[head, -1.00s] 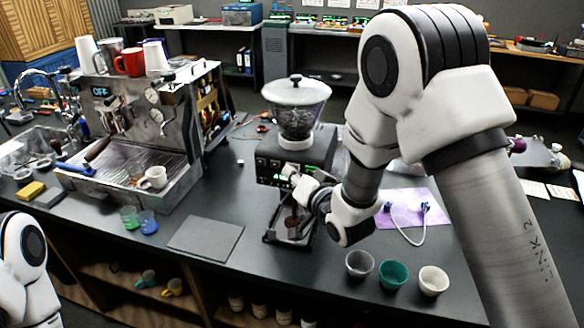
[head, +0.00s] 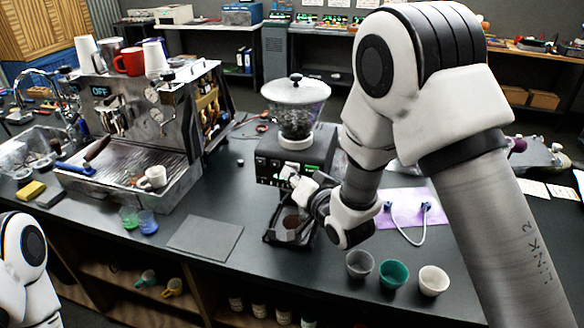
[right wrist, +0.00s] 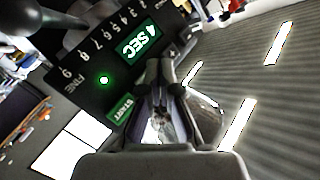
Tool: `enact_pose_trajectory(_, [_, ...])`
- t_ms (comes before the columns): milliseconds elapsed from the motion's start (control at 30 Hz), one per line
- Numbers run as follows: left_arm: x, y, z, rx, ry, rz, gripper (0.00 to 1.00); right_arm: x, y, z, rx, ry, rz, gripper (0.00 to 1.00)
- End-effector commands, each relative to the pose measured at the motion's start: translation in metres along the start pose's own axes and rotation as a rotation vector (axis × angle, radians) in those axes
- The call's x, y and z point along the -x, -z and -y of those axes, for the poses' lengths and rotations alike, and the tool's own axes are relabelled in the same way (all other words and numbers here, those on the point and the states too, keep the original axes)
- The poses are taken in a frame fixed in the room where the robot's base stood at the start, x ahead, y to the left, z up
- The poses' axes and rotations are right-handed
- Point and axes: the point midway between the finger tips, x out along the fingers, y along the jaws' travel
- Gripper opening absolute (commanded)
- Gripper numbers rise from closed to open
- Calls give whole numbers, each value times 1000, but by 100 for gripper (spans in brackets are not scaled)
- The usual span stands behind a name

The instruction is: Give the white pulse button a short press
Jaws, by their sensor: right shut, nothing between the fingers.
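The coffee grinder (head: 268,166) stands mid-counter with a clear hopper (head: 296,105) on top. My right gripper (head: 296,180) is shut and empty, with its fingertips close to the grinder's front panel. In the right wrist view, the shut fingertips (right wrist: 164,68) lie beside the green "4 SEC" display (right wrist: 138,44). Whether the fingers touch the panel is unclear. My left gripper is out of view.
An espresso machine (head: 115,120) stands at the left with cups on top. A grey mat (head: 205,236) lies left of the grinder. Three small cups, grey (head: 359,264), teal (head: 393,273) and white (head: 433,280), stand at the front right. A purple mat (head: 408,203) lies behind them.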

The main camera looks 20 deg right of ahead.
Motion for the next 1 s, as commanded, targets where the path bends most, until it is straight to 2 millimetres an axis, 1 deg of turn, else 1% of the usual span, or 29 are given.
enact_pose_trajectory(133, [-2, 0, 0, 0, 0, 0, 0, 6, -5, 3, 1, -2, 1, 0])
enact_pose_trajectory(500, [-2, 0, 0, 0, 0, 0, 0, 8, -7, 6, 2, 0, 1, 0])
enact_pose_trajectory(1000, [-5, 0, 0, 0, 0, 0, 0, 40, -29, 29, 2, 0, 1, 0])
